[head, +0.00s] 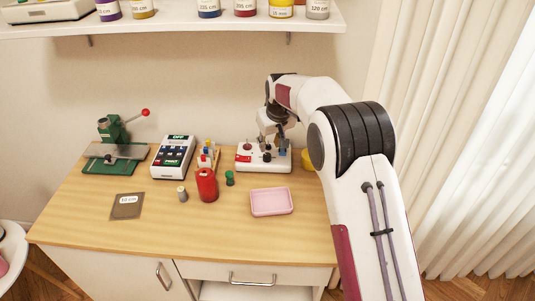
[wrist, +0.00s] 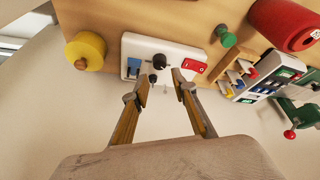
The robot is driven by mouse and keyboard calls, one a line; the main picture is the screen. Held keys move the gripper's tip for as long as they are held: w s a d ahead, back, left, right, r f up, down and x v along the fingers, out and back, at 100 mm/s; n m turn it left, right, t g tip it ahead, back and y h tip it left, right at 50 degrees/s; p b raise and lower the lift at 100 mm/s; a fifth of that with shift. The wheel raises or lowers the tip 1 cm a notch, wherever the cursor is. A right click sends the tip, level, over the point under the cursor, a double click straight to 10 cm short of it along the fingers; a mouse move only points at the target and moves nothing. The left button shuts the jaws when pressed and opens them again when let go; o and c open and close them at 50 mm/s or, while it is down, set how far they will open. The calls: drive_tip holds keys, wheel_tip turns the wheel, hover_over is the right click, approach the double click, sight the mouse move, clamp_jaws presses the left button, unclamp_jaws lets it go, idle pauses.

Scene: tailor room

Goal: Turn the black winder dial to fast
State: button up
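In the head view my gripper (head: 268,138) is over the winder. The dial's setting is too small to read.
A yellow spool (wrist: 85,51) is beside the winder. A green spool (head: 230,178), a red spool (head: 207,186) and a pink tray (head: 271,202) are in front. A small rack (head: 207,155), a keypad device (head: 173,157) and a green press (head: 112,140) stand left. A shelf (head: 180,27) hangs above.

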sight(267, 155)
drive_tip(key=shift+f, duration=0.15)
drive_tip(key=shift+x, duration=3.75)
clamp_jaws()
